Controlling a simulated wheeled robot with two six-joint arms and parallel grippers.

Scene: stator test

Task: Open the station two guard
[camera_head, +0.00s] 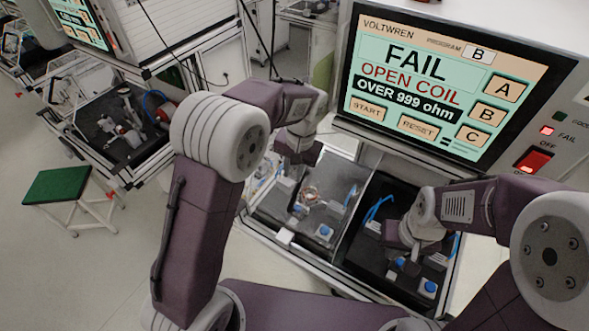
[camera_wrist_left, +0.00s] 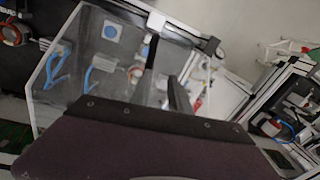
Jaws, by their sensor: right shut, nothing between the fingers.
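Two test bays sit side by side below the tester in the head view. The left bay looks covered by a clear guard (camera_head: 272,207), with a white block (camera_head: 285,236) at its front edge. A copper-wound stator (camera_head: 310,195) shows inside this bay. The clear panel also shows in the left wrist view (camera_wrist_left: 122,58). My left gripper (camera_head: 298,150) hangs above the back of the left bay; its fingers are too unclear to tell open from shut. My right gripper (camera_head: 400,260) is shut and empty, low over the dark right bay (camera_head: 358,245). No station number is readable.
The tester screen (camera_head: 430,85) reads FAIL, OPEN COIL, OVER 999 ohm, program B. A red lamp (camera_head: 547,130) marked FAIL is lit above a red switch (camera_head: 533,159). Another bench (camera_head: 125,130) and a green-topped stool (camera_head: 57,185) stand at left, with open floor around the stool.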

